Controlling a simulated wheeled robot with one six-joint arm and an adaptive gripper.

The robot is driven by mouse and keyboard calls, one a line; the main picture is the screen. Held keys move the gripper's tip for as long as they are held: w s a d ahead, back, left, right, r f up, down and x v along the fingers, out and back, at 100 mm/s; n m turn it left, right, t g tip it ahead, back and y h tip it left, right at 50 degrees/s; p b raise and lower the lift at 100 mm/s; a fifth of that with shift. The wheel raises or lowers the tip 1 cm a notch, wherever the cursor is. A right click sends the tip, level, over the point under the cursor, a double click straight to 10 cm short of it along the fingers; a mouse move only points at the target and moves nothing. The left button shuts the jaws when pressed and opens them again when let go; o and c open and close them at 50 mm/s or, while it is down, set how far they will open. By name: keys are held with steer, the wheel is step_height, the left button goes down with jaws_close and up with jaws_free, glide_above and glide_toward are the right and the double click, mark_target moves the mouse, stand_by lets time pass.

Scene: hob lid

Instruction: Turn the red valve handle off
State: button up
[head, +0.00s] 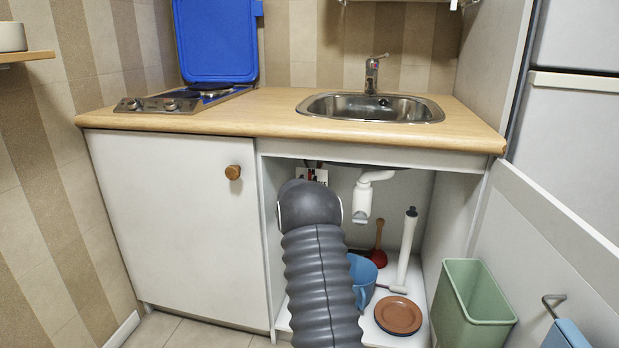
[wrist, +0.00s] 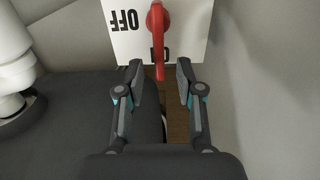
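The red valve handle (wrist: 157,35) is on a white plate (wrist: 190,45) in the wrist view. The plate reads OFF upside down to the left of the handle. The handle's bar points down the picture, over a second, partly covered label that looks like ON. My gripper (wrist: 160,70) is open, one finger on each side of the bar's lower end, with a gap on both sides. In the head view, part of the white plate (head: 321,176) shows inside the open cabinet under the sink; my arm hides the gripper there.
The cabinet holds a white drain pipe (head: 363,195), a blue bucket (head: 361,276), a plunger (head: 377,256), a white tube (head: 405,250) and a brown plate (head: 398,315). A green bin (head: 473,300) is by the open door (head: 545,235) at right. A wall is close right of my gripper.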

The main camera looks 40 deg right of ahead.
mark_target(309, 178)
steer(key=shift+x, duration=1.7)
jaws_close()
